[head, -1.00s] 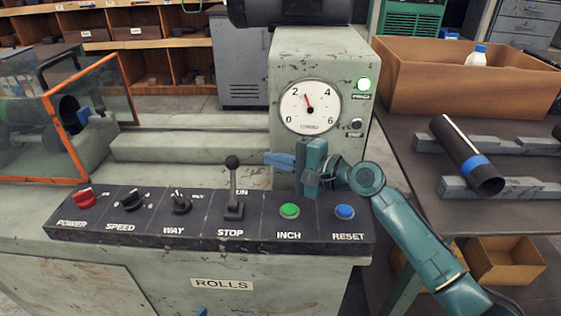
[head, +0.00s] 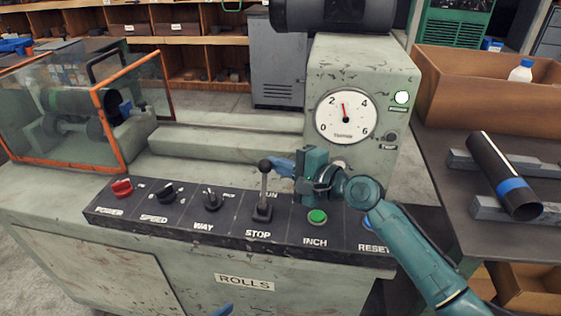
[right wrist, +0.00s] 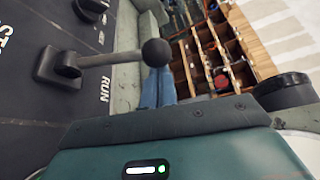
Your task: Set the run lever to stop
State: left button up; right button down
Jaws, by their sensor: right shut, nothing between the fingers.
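The run lever (head: 263,188) has a dark ball knob and stands up from its slot on the black control panel, between the STOP and RUN labels. Its exact tilt is hard to tell. My right gripper (head: 275,166) is shut and empty, its blue fingertips close beside the knob on the RUN side. In the right wrist view the lever (right wrist: 108,59) reaches to its knob right by the blue fingers (right wrist: 160,88); contact is unclear. A blue tip at the bottom edge seems to be my left gripper (head: 222,310), mostly out of frame.
The green INCH button (head: 317,216) lies below my right gripper, and the blue RESET button is partly hidden by my arm. The WAY switch (head: 211,198) is left of the lever. A gauge (head: 346,116) and a white lamp (head: 401,97) are behind.

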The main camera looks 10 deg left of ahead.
aim_at(267, 170)
jog(key=shift+s, duration=0.1)
jog(key=shift+s+r+n+b, duration=0.15)
jog(key=shift+n+b, duration=0.15)
jog(key=shift+b, duration=0.1)
jog(key=s+n+b, duration=0.1)
jog(key=b, duration=0.1)
jog(key=s+n+t+y+b, duration=0.1)
jog(key=b, duration=0.1)
jog(key=s+n+y+b, duration=0.1)
jog(key=n+b, duration=0.1)
jog(key=shift+s+r+b, duration=0.25)
jog(key=shift+s+b, duration=0.05)
jog(key=shift+b, duration=0.1)
pick_arm(q)
notch_tip(267, 170, down, 6)
jog(key=w+d+m+t+h+b, duration=0.1)
jog(key=m+t+b, duration=0.3)
jog(key=b, duration=0.6)
jog(key=shift+w+d+h, duration=0.15)
jog(key=shift+h, duration=0.25)
pick_arm(e)
jog(key=shift+s+r+n+y, duration=0.15)
jog(key=shift+s+n+y, duration=0.8)
jog(key=shift+n, duration=0.5)
jog(key=shift+s+r+n+y, duration=0.15)
jog(key=shift+s+n+y, duration=0.5)
jog(key=shift+s+n, duration=0.65)
jog(key=shift+w, duration=0.15)
